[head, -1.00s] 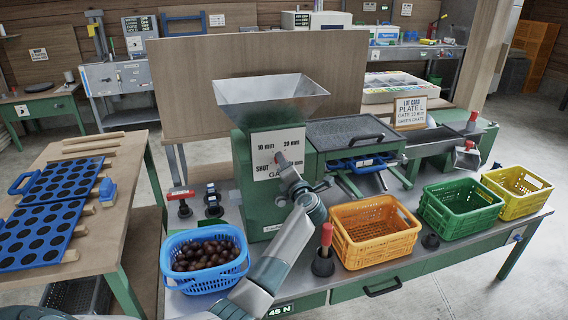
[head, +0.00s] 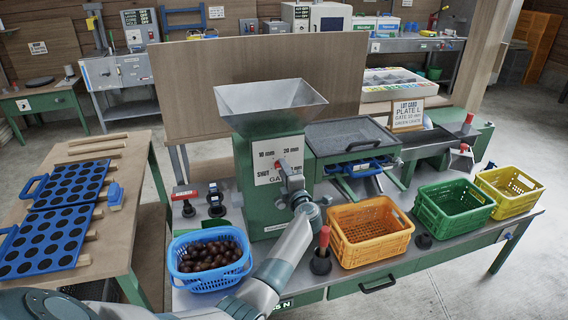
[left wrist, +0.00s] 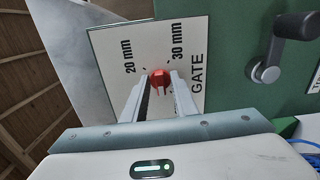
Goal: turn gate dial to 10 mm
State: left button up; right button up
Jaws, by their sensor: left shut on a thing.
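In the left wrist view the plate (left wrist: 112,45) shows 20 mm, 30 mm and GATE. My left gripper (head: 284,168) is at the plate. In the left wrist view its two fingers (left wrist: 162,84) are shut on the red dial knob (left wrist: 160,76), one on each side. The fingers hide part of the knob, and I cannot tell which mark it points to. My right gripper is not in view.
A metal hopper (head: 272,102) tops the machine. A blue basket of chestnuts (head: 208,283) and an orange crate (head: 372,254) flank my left forearm. A red-handled tool (head: 323,240) stands close to it. A dark crank handle (left wrist: 293,25) is right of the dial.

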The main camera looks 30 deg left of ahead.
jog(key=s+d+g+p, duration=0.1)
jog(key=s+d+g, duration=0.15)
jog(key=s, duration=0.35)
pick_arm(q)
jog(key=shift+d+m+p, duration=0.1)
jog(key=shift+m+p, duration=0.5)
jog(key=shift+m, duration=0.3)
jog(key=m+p, duration=0.4)
jog(key=shift+s+f+m+p, duration=0.1)
jog(key=shift+f+m+p, duration=0.05)
jog(key=shift+m+p, duration=0.8)
jog(key=shift+f+m+p, duration=0.15)
jog(key=shift+m+p, duration=0.6)
jog(key=shift+m, duration=0.4)
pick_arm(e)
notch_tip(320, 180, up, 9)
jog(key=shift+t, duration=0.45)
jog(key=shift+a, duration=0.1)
pick_arm(q)
jog(key=o, duration=0.7)
jog(key=shift+c, duration=0.2)
